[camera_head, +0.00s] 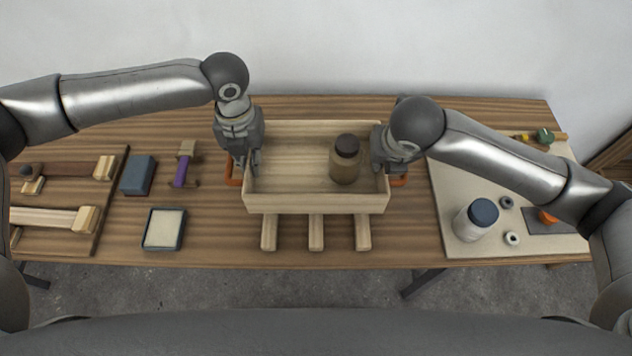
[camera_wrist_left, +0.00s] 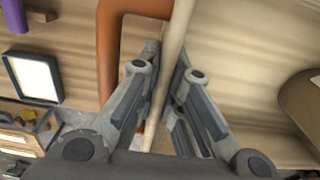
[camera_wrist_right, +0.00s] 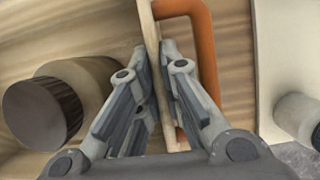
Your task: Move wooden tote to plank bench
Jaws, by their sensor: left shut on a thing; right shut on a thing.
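The wooden tote (camera_head: 300,201) is an open pale box with orange handles on its two ends, in the middle of the table in the head view. A brown jar with a dark lid (camera_head: 345,165) stands inside it, towards the right end. My left gripper (camera_head: 251,170) is shut on the tote's left end wall (camera_wrist_left: 160,95), next to the orange handle (camera_wrist_left: 110,45). My right gripper (camera_head: 384,168) is shut on the right end wall (camera_wrist_right: 153,50), next to the other orange handle (camera_wrist_right: 205,70). I cannot make out a plank bench for certain.
Three wooden strips (camera_head: 316,235) stick out below the tote's front. At left lie a blue block (camera_head: 138,175), a framed tile (camera_head: 164,229), a purple-handled tool (camera_head: 182,170) and a wooden board with clamps (camera_head: 55,218).

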